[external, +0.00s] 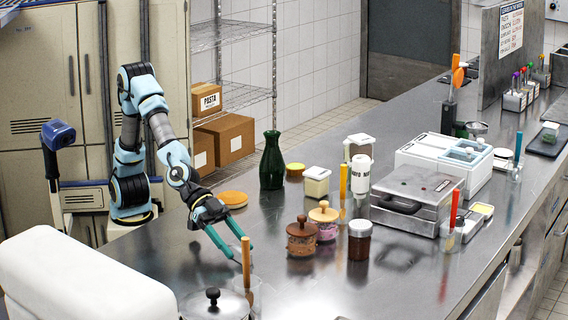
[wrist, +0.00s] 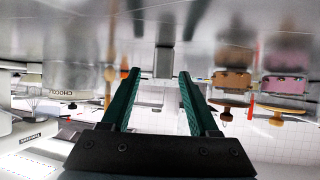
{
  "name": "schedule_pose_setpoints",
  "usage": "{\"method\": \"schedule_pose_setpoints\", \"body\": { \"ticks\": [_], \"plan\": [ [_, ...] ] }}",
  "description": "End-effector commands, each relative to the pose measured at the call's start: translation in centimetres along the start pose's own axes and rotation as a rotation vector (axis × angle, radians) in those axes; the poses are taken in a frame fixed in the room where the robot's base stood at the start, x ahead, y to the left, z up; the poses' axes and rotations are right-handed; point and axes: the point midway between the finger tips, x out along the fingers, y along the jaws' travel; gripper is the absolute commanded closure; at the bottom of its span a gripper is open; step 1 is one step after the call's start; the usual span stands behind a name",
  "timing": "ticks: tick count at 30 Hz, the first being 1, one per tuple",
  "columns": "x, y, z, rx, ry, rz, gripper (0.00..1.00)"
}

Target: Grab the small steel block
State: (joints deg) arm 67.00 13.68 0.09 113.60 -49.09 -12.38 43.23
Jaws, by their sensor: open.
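The wrist view is upside down, with the steel counter along its top. A small grey steel block (wrist: 164,62) shows there against the counter, between and just beyond my fingertips. My gripper (wrist: 160,76) has two teal fingers spread apart, with nothing held between them. In the external view my gripper (external: 236,247) reaches down low over the near left part of the counter, beside an orange-brown handle (external: 246,262) standing in a clear glass. I cannot make out the block in the external view; the fingers or the glass may hide it.
A brown jar (external: 301,238), a pink jar (external: 324,222) and a dark jar (external: 360,240) stand right of my gripper. A lidded pot (external: 214,303) and a white rounded form (external: 75,285) are in front. A green bottle (external: 272,165) stands behind. A steel press (external: 415,203) is farther right.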

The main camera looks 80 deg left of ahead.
Motion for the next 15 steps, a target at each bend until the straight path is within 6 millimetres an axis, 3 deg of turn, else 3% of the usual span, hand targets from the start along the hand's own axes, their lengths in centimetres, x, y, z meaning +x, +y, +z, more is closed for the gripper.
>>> {"method": "schedule_pose_setpoints", "body": {
  "ticks": [4,12,15],
  "plan": [
    [1.7,-0.1,0.1,0.000,0.000,-0.001,0.39],
    [2.0,-0.1,0.0,0.000,0.000,0.000,0.39],
    [2.0,0.0,0.0,0.000,0.000,0.000,0.49]
  ]
}}
